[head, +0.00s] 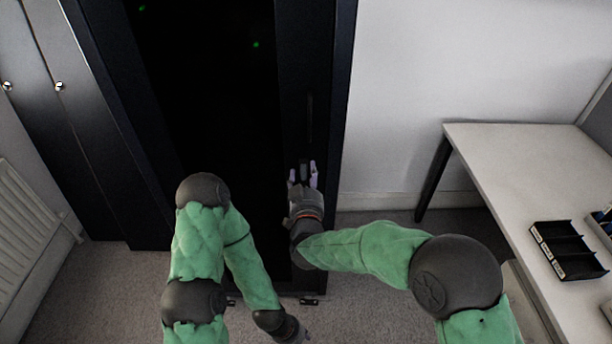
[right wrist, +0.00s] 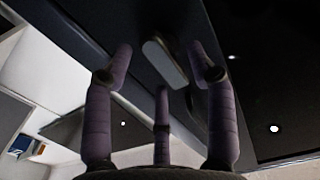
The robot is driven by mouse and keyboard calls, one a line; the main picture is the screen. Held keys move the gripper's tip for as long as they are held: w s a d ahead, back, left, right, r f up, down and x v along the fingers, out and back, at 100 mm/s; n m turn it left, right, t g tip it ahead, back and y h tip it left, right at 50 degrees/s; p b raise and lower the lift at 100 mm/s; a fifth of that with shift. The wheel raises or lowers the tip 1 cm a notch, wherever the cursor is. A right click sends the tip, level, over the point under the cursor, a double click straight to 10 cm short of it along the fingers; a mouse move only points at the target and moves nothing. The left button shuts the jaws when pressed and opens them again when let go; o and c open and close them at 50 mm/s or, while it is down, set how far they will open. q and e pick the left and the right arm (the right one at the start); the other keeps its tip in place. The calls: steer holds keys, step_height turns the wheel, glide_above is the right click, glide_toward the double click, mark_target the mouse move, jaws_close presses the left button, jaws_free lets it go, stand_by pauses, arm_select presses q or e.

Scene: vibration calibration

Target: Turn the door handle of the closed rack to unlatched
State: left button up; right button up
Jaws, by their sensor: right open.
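The closed rack (head: 345,70) is a tall black cabinet with a dark door and two small green lights inside. Its door handle (head: 309,118) is a slim dark upright bar on the right door edge. In the right wrist view the handle (right wrist: 166,62) is a grey, rounded bar between the spread fingers, with no clear contact. My right gripper (head: 303,174) is open, just below the handle in the head view; its purple fingers also show in the right wrist view (right wrist: 161,68). My left gripper (head: 300,333) is low at the bottom edge, its fingers barely visible.
A white table (head: 500,165) stands at the right with a black divided tray (head: 567,250) on it. Dark cabinet panels (head: 70,120) with round knobs are at the left, beside a white radiator (head: 30,225). Grey carpet lies in front of the rack.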

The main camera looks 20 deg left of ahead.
steer(key=v, duration=1.1)
steer(key=shift+s, duration=0.25)
steer(key=shift+d, duration=0.15)
steer(key=d+f+m+g+h, duration=0.1)
steer(key=d+f+g, duration=0.3)
steer(key=d+f, duration=0.55)
steer(key=d+f+m+g+h, duration=0.1)
steer(key=d+f+g, duration=0.35)
steer(key=f, duration=1.05)
steer(key=s+d+f+m+g, duration=0.1)
steer(key=s+d+f+g, duration=0.1)
steer(key=s, duration=0.4)
steer(key=s+d+f+m+g+p, duration=0.1)
steer(key=s+d+f+g, duration=0.2)
steer(key=s+f, duration=0.4)
steer(key=s+d+f+m+g+y, duration=0.1)
steer(key=s+d+f+g, duration=0.2)
steer(key=s, duration=0.3)
steer(key=shift+s+d+f, duration=0.2)
steer(key=shift+d+f, duration=0.25)
steer(key=shift+f, duration=0.25)
steer(key=shift+g, duration=0.25)
